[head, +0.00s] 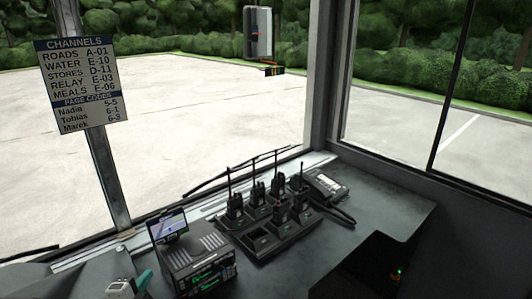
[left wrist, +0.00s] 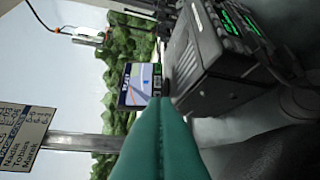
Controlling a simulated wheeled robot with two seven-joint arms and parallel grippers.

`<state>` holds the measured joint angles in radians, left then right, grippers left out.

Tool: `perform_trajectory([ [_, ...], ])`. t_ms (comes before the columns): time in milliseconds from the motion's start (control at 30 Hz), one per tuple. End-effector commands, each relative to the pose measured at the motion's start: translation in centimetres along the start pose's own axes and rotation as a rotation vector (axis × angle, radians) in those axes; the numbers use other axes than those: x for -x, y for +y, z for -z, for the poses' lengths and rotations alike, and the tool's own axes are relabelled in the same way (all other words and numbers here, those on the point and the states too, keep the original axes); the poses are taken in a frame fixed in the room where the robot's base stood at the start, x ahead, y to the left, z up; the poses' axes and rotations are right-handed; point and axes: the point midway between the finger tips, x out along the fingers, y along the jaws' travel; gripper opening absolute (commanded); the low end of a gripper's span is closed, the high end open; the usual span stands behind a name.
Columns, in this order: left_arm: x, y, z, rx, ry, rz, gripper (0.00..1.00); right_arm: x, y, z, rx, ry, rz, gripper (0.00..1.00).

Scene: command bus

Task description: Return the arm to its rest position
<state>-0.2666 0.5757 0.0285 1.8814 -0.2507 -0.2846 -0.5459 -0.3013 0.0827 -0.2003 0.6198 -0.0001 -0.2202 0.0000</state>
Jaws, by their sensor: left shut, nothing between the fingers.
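My left gripper (head: 143,279) shows at the bottom left edge of the head view, a white and teal end just left of the radio set. In the left wrist view its teal fingers (left wrist: 158,125) are together, with nothing between them. They point toward the radio set and the small screen, but I cannot tell the exact gap. Most of the left arm is outside the head view. My right gripper is in neither view.
A radio set (head: 200,268) with green displays stands on the grey desk, a small screen (head: 168,226) behind it. A charger rack (head: 265,240) holds several handheld radios. A desk phone (head: 325,187) stands behind. A channel sign (head: 83,85) hangs on the window post.

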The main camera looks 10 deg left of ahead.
Motion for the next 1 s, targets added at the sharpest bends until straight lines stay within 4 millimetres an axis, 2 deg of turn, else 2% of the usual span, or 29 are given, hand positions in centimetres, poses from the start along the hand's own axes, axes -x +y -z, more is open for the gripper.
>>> perform_trajectory([
  [167,2.9,-4.1,-2.1,0.227,0.114,0.139,0.00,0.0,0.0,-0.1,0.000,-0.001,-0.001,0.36],
  [300,7.9,-8.7,-5.0,0.513,0.284,0.333,0.00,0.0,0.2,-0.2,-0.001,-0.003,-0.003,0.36],
  [400,11.4,-10.9,-7.0,0.669,0.395,0.456,0.00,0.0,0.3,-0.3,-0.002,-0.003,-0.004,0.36],
  [600,17.1,-13.2,-9.9,0.863,0.557,0.630,0.00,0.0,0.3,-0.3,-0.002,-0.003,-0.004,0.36],
  [900,23.9,-14.2,-13.4,1.040,0.745,0.829,0.00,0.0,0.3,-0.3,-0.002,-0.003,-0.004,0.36],
  [933,24.6,-14.2,-13.7,1.054,0.762,0.846,0.00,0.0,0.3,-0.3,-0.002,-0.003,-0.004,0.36],
  [1000,23.9,-15.8,-13.4,1.050,0.774,0.853,0.00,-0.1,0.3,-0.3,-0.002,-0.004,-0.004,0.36],
])
